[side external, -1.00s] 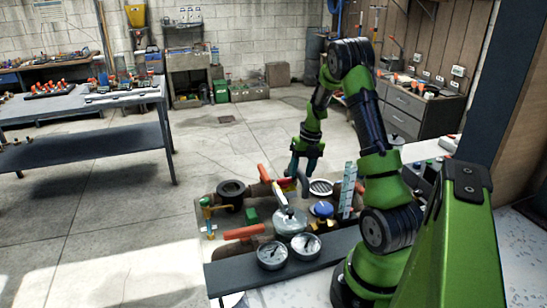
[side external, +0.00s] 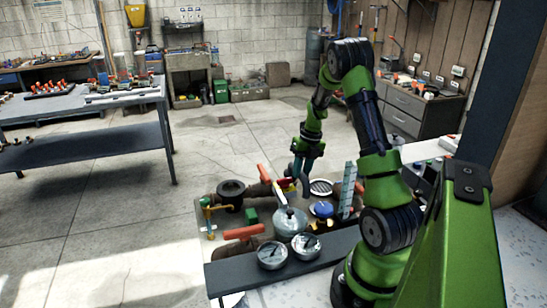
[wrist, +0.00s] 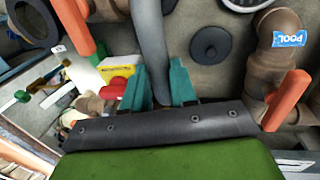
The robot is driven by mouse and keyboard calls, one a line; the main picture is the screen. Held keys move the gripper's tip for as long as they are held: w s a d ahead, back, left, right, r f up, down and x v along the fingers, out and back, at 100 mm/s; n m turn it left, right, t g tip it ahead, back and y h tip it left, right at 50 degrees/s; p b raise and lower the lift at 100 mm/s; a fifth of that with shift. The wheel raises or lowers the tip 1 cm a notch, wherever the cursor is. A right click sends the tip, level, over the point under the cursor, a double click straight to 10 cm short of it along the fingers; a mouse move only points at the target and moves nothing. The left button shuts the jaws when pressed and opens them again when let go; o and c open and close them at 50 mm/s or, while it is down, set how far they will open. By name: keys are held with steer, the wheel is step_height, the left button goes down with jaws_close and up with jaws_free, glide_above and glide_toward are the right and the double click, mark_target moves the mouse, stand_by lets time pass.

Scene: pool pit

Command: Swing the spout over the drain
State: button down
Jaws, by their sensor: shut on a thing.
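My gripper (side external: 299,178) is low over the pit, behind the grey domed vessel (side external: 290,220). In the wrist view its two teal fingers (wrist: 160,90) are closed around a grey tube, which I take as the spout (wrist: 151,45). The tube runs up and out of the top of that view. In the side view the held part is too small to make out clearly. The drain, a round grate with a pale rim (side external: 320,187), lies just right of my gripper. I cannot tell whether the spout's end is over it.
Two pressure gauges (side external: 272,255) stand at the pit's front edge. A blue-topped fitting (side external: 322,209), a black flange (side external: 231,189) and orange handles (side external: 244,232) crowd the pit. The wrist view shows a brown pipe labelled POOL (wrist: 279,35). Open concrete floor lies left.

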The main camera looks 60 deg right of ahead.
steer(key=d+n+g, duration=0.3)
steer(key=d+n, duration=0.7)
steer(key=n, duration=0.8)
steer(key=shift+w+d, duration=0.3)
steer(key=shift+w, duration=0.1)
steer(key=shift+r, duration=0.1)
steer(key=c, duration=0.9)
jaws_free()
step_height(320, 180, up, 12)
steer(key=w+d, duration=0.1)
steer(key=shift+w+d, duration=0.3)
steer(key=shift+w, duration=0.05)
